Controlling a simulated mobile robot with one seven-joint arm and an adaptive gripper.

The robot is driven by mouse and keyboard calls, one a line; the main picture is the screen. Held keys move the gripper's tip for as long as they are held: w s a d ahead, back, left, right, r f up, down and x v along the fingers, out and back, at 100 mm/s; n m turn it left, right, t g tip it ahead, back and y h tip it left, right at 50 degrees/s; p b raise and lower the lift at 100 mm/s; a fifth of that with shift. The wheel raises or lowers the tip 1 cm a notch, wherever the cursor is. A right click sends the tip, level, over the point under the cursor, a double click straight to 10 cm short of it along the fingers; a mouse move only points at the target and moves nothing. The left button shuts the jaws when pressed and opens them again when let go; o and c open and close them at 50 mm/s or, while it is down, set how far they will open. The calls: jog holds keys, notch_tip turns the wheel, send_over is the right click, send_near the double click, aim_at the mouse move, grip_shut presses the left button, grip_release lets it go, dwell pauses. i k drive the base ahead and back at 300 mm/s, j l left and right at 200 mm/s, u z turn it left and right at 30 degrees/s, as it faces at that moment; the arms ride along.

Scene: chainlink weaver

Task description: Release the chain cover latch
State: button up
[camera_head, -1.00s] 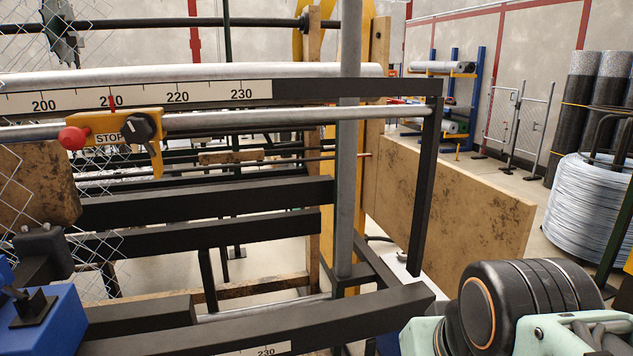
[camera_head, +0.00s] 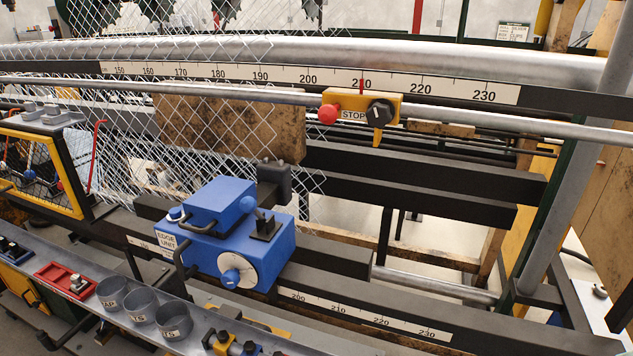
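No part that I can identify for sure as the chain cover latch shows. A yellow-framed mesh panel (camera_head: 77,206) stands at the left edge, partly cut off. I cannot tell whether it is the chain cover. A blue machine block labelled "EDGE UNIT" (camera_head: 268,246) sits on the lower black rail, with a white dial, a black loop handle and a small black clamp-like part (camera_head: 264,225) on top. A yellow stop box (camera_head: 358,112) with a red button and black knob is on the upper rod. My gripper is not in view.
Chain-link mesh (camera_head: 230,120) hangs in front of a wooden block at the centre left. A tray shelf at lower left holds several grey cups (camera_head: 142,305) and a red tray (camera_head: 65,281). An upright grey post (camera_head: 555,225) stands at right.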

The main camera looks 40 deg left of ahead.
aim_at(36, 305)
jog(key=j+u, duration=0.1)
jog(key=u, duration=0.9)
jog(key=j+u, duration=0.75)
jog(key=i+j+u, duration=0.25)
jog(key=j+u, duration=0.2)
jog(key=j, duration=0.2)
jog(key=i+j+u, duration=0.25)
jog(key=i+j, duration=0.25)
jog(key=j, duration=0.2)
jog(key=i+j, duration=0.45)
jog(key=j, duration=0.3)
jog(key=i+j, duration=1.25)
jog(key=i, duration=0.15)
